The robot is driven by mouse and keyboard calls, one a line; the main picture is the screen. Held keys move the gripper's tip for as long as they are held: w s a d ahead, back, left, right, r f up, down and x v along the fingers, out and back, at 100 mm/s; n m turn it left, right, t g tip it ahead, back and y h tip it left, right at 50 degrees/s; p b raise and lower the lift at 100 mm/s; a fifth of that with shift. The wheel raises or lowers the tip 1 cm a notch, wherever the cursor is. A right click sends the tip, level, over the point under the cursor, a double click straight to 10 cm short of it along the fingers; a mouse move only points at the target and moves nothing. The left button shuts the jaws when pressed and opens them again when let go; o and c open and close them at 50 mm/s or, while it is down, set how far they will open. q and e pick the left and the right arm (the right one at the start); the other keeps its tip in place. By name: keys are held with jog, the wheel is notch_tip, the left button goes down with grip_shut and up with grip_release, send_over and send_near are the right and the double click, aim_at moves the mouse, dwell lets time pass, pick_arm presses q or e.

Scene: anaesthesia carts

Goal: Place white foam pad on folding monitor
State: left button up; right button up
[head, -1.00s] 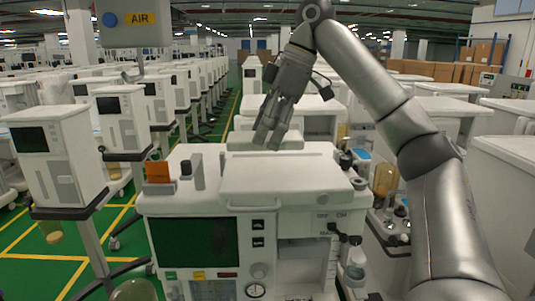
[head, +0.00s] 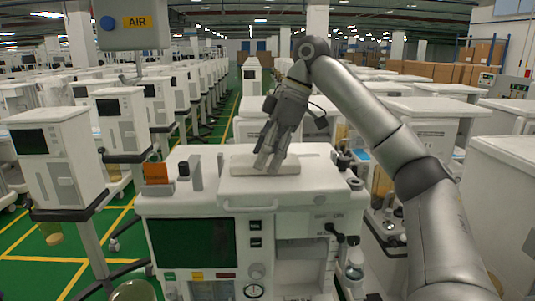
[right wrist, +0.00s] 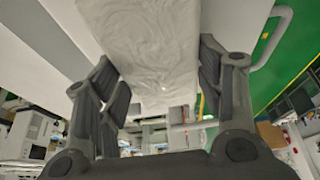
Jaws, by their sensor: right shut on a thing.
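The white foam pad (head: 241,164) is a flat, pale slab over the white top panel (head: 275,188) of the nearest cart in the head view. My right gripper (head: 268,162) is shut on the pad from above. In the right wrist view the wrinkled white pad (right wrist: 150,40) lies between the two fingers (right wrist: 160,85). I cannot tell whether its underside touches the panel. No part is clearly recognizable as a folding monitor; the flat top panel may be it. My left gripper is not in view.
On the cart top, an orange block (head: 156,172) and grey posts (head: 195,172) stand at the left, and dark knobs (head: 343,163) at the right. A dark screen (head: 193,243) is on its front. More carts crowd both sides. Green floor (head: 115,262) shows at the left.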

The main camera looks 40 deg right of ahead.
jog(key=shift+a+f, duration=0.1)
jog(key=o, duration=0.8)
jog(key=shift+v, duration=6.15)
jog(key=shift+a, duration=0.15)
jog(key=shift+w, duration=0.1)
